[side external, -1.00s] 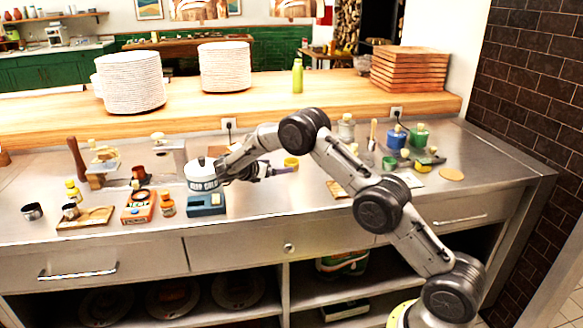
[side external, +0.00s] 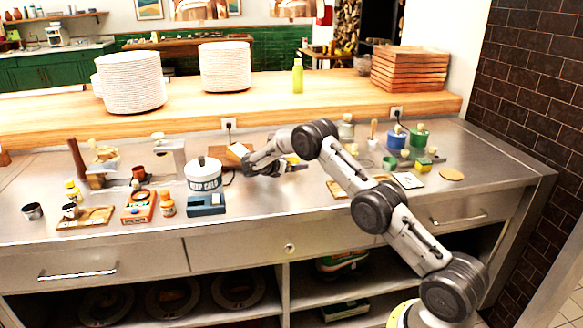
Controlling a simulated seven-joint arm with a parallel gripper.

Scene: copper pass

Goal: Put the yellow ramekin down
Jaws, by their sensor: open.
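The yellow ramekin (side external: 292,159) is on the steel counter near the middle, and only a small part of it shows behind my gripper. My gripper (side external: 303,167) is low over the counter, its fingers pointing right. It is open, with its fingers in front of the ramekin in this view. Whether the fingers touch the ramekin or are around it cannot be told.
A white lidded pot (side external: 203,175) and a blue scale-like box (side external: 206,205) stand left of my gripper. A wooden board (side external: 238,152) lies behind. Blue (side external: 396,139) and green (side external: 418,137) canisters stand at right. The counter front centre is clear.

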